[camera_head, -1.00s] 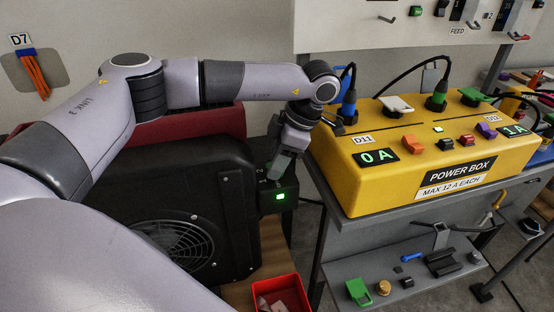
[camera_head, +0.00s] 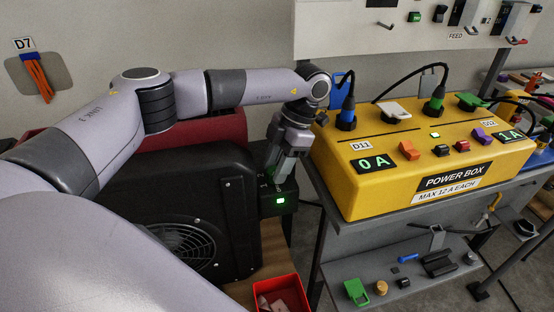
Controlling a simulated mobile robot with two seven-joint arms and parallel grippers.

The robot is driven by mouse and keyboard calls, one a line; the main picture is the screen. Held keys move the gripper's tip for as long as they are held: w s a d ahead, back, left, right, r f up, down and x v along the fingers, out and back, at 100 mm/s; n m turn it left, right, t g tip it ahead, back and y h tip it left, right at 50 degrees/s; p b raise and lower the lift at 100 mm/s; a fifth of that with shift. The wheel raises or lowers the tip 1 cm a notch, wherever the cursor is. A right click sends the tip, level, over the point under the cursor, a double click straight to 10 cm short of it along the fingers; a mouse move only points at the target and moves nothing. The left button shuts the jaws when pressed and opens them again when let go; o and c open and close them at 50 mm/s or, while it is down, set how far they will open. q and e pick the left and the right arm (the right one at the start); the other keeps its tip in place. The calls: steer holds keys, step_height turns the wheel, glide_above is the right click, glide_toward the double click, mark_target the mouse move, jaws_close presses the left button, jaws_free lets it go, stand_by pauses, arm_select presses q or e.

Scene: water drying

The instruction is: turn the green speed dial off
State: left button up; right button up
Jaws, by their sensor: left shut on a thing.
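My left gripper (camera_head: 273,171) reaches down from the wrist onto the top of the small black control box (camera_head: 279,196) at the right side of the black blower (camera_head: 185,215). Its fingers are shut on the green speed dial, which they hide almost completely. I cannot read the dial's position or the markings around it. A green light on the front of the control box is lit. My right gripper is not in view.
The yellow power box (camera_head: 345,195) stands on a grey cart to the right, with plugs and cables on top; its displays read 0 A and 1 A. A red bin (camera_head: 262,288) stands below the control box. A red object (camera_head: 190,133) lies behind the blower.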

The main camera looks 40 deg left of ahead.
arm_select(q)
steer(key=shift+r+n+h+p, duration=0.2)
steer(key=shift+n+h+p, duration=0.25)
steer(key=shift+n, duration=0.45)
steer(key=shift+n+h+p, duration=0.25)
steer(key=shift+n+p, duration=0.2)
steer(key=shift+n, duration=0.35)
steer(key=shift+a+n+p, duration=0.1)
steer(key=shift+n+p, duration=0.25)
steer(key=shift+n, duration=0.35)
steer(key=shift+n+h+p, duration=0.35)
steer(key=shift+n+h, duration=0.15)
steer(key=shift+n, duration=0.1)
steer(key=shift+w+f+n, duration=0.1)
steer(key=shift+n, duration=0.2)
steer(key=o, duration=1.1)
steer(key=shift+c, duration=0.2)
steer(key=v, duration=0.7)
steer(key=shift+w+b, duration=0.15)
steer(key=shift+b, duration=0.25)
